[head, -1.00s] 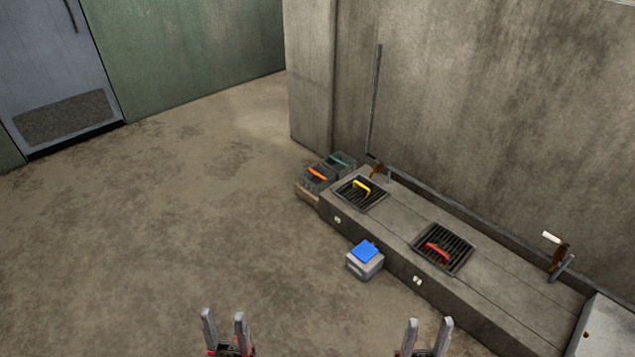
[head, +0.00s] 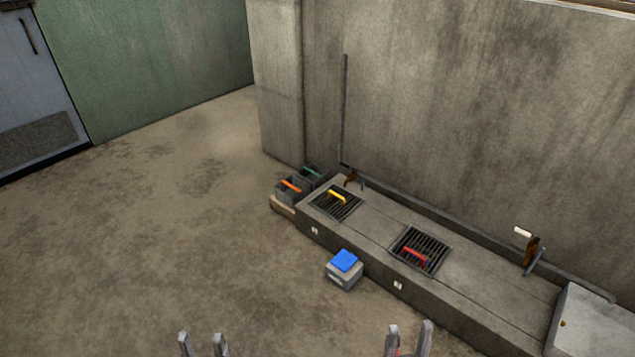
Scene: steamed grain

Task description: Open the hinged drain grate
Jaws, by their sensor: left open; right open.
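Two dark drain grates are set in the top of a low concrete ledge along the wall. The far grate (head: 347,210) has a yellow handle (head: 337,196) on it. The nearer grate (head: 431,244) has a red handle (head: 414,257) on it. Both grates look flat in the ledge; their hinges are too small to make out. My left gripper (head: 202,340) is open and empty at the bottom edge, over the floor. My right gripper (head: 409,335) is open and empty at the bottom edge, short of the ledge. Neither gripper touches a grate.
The concrete ledge (head: 480,290) runs along the wall at right. A grey box with a blue top (head: 344,262) stands on the floor against its front. Bins with orange (head: 291,186) and green handles stand at its far end. A pale block (head: 595,325) is at the right. The left floor is clear.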

